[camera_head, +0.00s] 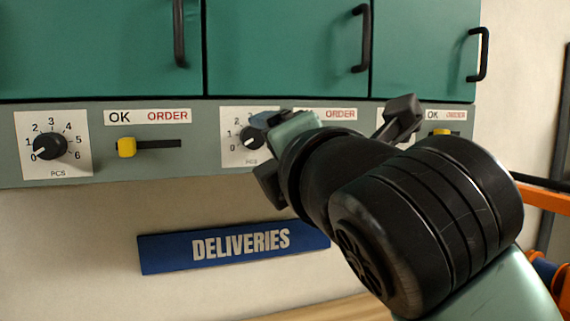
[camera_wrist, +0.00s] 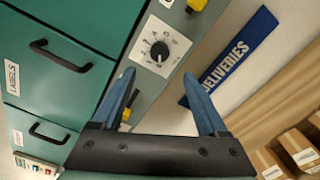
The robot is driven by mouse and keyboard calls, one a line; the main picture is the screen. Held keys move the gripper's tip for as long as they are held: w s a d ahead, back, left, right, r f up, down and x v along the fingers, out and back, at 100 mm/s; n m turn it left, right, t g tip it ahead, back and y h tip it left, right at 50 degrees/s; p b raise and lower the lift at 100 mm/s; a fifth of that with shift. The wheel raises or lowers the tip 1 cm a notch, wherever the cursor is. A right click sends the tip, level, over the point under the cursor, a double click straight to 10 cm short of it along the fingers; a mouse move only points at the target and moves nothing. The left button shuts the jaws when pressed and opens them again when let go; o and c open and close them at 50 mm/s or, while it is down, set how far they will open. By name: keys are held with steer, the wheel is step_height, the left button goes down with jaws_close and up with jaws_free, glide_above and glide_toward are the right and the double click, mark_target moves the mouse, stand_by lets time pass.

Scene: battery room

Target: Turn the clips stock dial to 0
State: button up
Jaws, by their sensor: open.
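Black stock dials on white cards, marked 0 to 6, sit on a grey strip under the green cabinets. The left dial (camera_head: 50,147) points at 0. The middle dial (camera_head: 253,137) is partly hidden by my gripper, and its pointer is hard to read. A dial (camera_wrist: 160,50) shows whole in the wrist view, just beyond and between my fingertips. No clips label is readable, so I cannot tell which dial is the clips one. My gripper (camera_wrist: 158,75) is open and empty, its blue fingers apart. The dial stands clear of both fingers in the picture.
Yellow sliders (camera_head: 127,147) sit beside the dials under OK/ORDER labels. A blue DELIVERIES sign (camera_head: 234,246) is on the wall below. Black handles (camera_wrist: 60,56) stick out from the green doors. Cardboard boxes (camera_wrist: 298,150) stand at lower right in the wrist view.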

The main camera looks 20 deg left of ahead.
steer(key=v, duration=0.2)
steer(key=shift+s+d, duration=0.25)
steer(key=shift+s, duration=0.05)
steer(key=s+d+r+m+t+y+p, duration=0.2)
steer(key=s+r+m+t, duration=0.35)
steer(key=r+m, duration=0.4)
steer(key=s+d+m+t+h+p, duration=0.1)
steer(key=s+d+m+t+h, duration=0.1)
steer(key=m+h, duration=0.4)
steer(key=s+d+m+t+h+p, duration=0.1)
steer(key=d+m+t+h, duration=0.4)
steer(key=m, duration=0.9)
steer(key=shift+s+d+m+h, duration=0.35)
steer(key=shift+s+d+h, duration=0.15)
steer(key=shift+s+d, duration=0.5)
steer(key=shift+w, duration=0.1)
